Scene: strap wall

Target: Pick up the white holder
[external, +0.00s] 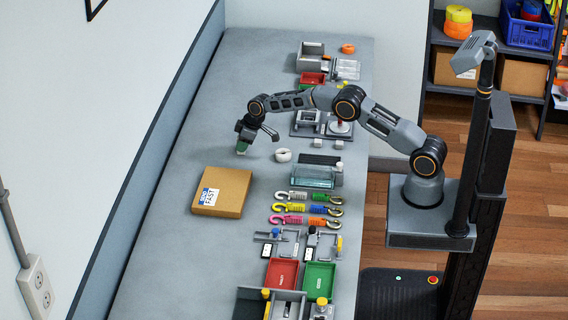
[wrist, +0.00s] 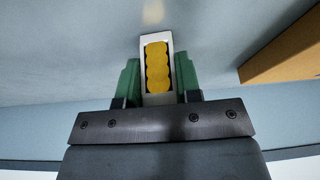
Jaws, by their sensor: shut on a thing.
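The white holder (wrist: 160,98) is a narrow white rectangular frame with a row of several yellow round pieces in it, seen in the wrist view. My gripper (wrist: 158,72) has its green fingers closed on the holder's two long sides. In the external view my gripper (external: 242,149) points down over the grey table, behind and above the cardboard box. The holder is mostly hidden there by the gripper, and I cannot tell whether it touches the table.
A cardboard box (external: 222,191) lies on the grey table (external: 160,250), and its edge shows in the wrist view (wrist: 290,50). A white ring (external: 283,155) is right of my gripper. Colourful hooked straps (external: 300,208), a red tray (external: 281,273) and a green tray (external: 318,277) line the right side.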

